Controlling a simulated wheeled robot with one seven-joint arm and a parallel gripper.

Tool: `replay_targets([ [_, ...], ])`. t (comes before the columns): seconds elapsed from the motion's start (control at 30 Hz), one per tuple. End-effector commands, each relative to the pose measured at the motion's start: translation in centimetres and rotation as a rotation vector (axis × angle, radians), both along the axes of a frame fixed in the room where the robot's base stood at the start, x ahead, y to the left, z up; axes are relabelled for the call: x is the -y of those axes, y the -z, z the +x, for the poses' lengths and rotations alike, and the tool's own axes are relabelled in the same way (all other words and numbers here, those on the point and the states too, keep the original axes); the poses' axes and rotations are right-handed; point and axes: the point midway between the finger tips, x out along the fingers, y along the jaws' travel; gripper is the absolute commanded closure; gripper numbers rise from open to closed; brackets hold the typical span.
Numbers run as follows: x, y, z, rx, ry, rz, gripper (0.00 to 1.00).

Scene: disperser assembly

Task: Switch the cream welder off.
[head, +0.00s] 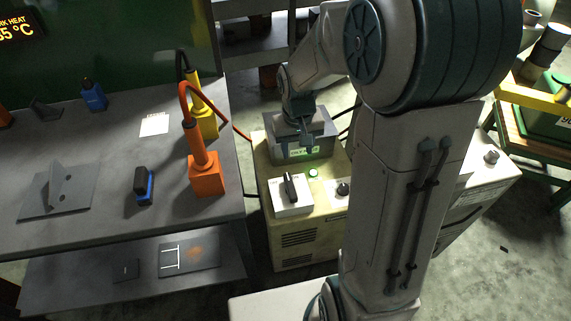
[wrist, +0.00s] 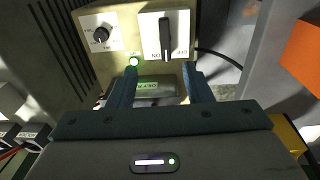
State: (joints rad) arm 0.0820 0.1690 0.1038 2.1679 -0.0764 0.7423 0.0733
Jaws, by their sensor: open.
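The cream welder (head: 308,235) stands on the floor right of the grey bench. On its top is a white plate (head: 293,208) with a black rotary switch knob (head: 291,187); the knob also shows in the wrist view (wrist: 166,37). A small green lamp (head: 313,173) beside the plate is lit, and it glows in the wrist view (wrist: 134,61). My gripper (head: 297,153) is open and empty, above the welder's back part near the display. In the wrist view, my fingertips (wrist: 160,69) point toward the switch plate, apart from the knob.
A smaller round dial (head: 343,188) sits beside the switch plate. An orange tool (head: 207,174) and a yellow one (head: 203,121) stand on the bench (head: 100,230) near the welder. A pale cabinet (head: 480,190) is at right. My arm hides part of the welder's right side.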

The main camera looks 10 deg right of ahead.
Motion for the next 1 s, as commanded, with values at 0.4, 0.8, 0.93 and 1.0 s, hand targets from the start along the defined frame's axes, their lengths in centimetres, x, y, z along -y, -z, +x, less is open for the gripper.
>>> replay_targets([
  [0.4,-0.2,8.1,5.5,-0.064,0.002,0.032,0.55],
  [0.8,-0.2,13.5,5.5,-0.071,0.001,0.034,0.55],
  [0.93,-0.2,16.3,5.5,-0.071,0.000,0.033,0.55],
  [1.0,-0.2,17.7,5.6,-0.070,0.000,0.033,0.55],
])
